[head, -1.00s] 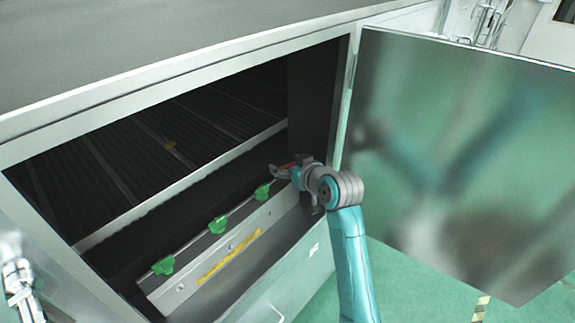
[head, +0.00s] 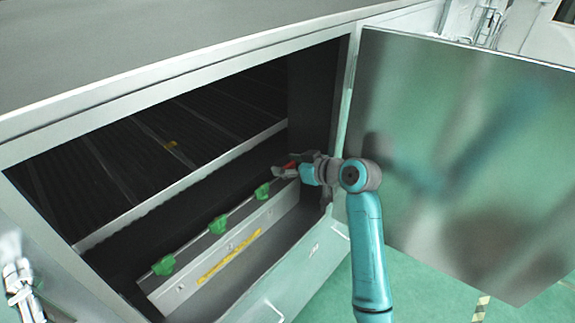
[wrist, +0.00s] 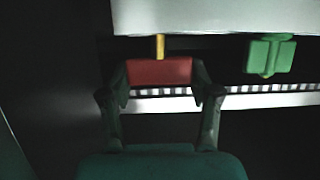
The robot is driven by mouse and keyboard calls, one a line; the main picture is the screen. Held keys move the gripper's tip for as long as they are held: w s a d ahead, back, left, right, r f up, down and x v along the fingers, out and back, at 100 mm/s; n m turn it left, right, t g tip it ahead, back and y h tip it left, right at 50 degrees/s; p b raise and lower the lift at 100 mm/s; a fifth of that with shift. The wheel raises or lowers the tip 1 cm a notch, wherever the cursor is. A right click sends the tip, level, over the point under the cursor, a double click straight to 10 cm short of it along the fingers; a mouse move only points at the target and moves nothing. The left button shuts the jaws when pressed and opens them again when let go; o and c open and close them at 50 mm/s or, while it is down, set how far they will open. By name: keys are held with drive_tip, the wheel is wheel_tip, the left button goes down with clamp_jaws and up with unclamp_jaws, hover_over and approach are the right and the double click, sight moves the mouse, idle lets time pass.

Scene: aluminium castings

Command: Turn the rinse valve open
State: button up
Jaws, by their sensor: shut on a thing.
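A red valve handle (wrist: 160,71) on a short yellow stem (wrist: 159,46) sits between my fingers in the wrist view. My gripper (wrist: 161,80) is shut on it, one finger at each end. In the head view my gripper (head: 281,172) is inside the open cabinet, at the far right end of the valve row, with a little of the red showing. Green valve handles (head: 218,225) stand along the metal panel to its left. One green handle (wrist: 269,55) also shows in the wrist view, right of the red one and apart from my gripper.
The cabinet opening has a pale metal frame (head: 200,73). Its door (head: 470,150) stands open to the right, close to my arm. A metal panel (head: 182,285) with a yellow label lies below the valves.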

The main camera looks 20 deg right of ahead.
sight(288, 165)
drive_tip(key=o, duration=1.2)
drive_tip(key=shift+c, duration=0.2)
wheel_tip(288, 165, up, 10)
